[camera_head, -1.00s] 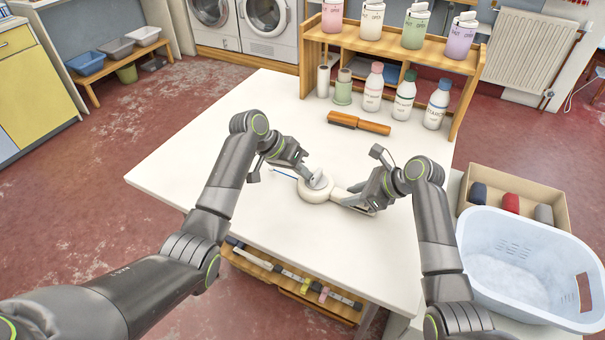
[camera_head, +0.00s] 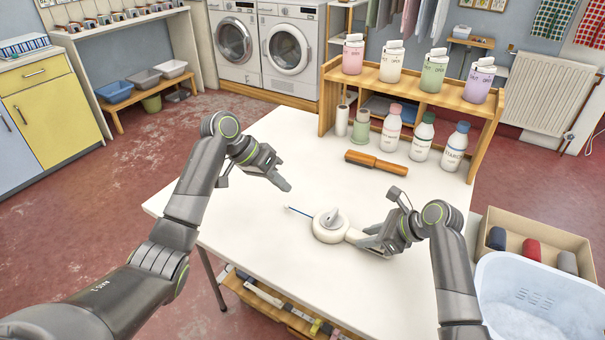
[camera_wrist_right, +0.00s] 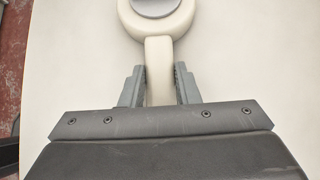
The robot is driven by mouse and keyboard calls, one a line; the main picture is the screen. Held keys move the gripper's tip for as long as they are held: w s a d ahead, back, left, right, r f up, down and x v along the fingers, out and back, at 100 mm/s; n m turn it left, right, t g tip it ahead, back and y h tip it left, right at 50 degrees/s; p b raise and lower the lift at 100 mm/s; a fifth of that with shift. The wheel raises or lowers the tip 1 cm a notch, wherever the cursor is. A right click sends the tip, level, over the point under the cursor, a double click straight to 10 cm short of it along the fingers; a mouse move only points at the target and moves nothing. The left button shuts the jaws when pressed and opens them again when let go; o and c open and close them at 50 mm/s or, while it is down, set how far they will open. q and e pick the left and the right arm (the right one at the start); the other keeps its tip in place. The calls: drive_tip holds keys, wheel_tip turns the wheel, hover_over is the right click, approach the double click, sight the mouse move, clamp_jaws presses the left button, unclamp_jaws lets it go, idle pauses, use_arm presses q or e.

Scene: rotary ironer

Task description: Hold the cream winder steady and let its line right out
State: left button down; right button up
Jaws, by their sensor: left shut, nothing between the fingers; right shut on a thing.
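The cream winder (camera_head: 326,236) lies on the white table, a round body with a grey piece on top and a handle reaching right. A short blue line end (camera_head: 299,211) sticks out of its left side. My right gripper (camera_head: 362,240) is shut on the winder's handle. In the right wrist view the handle (camera_wrist_right: 158,72) sits between both fingers of that gripper (camera_wrist_right: 160,86), with the round body beyond. My left gripper (camera_head: 286,186) is shut and empty, above the table, up and left of the winder and apart from the line end.
A wooden-handled brush (camera_head: 375,161) lies behind the winder. A wooden shelf (camera_head: 420,90) with several bottles and jars stands at the table's back. A white basket (camera_head: 535,290) and a box of rolls (camera_head: 540,235) are at the right. The table's left part is clear.

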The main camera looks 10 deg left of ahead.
drive_tip(key=o, duration=1.2)
drive_tip(key=shift+c, duration=0.2)
drive_tip(key=shift+d, duration=0.1)
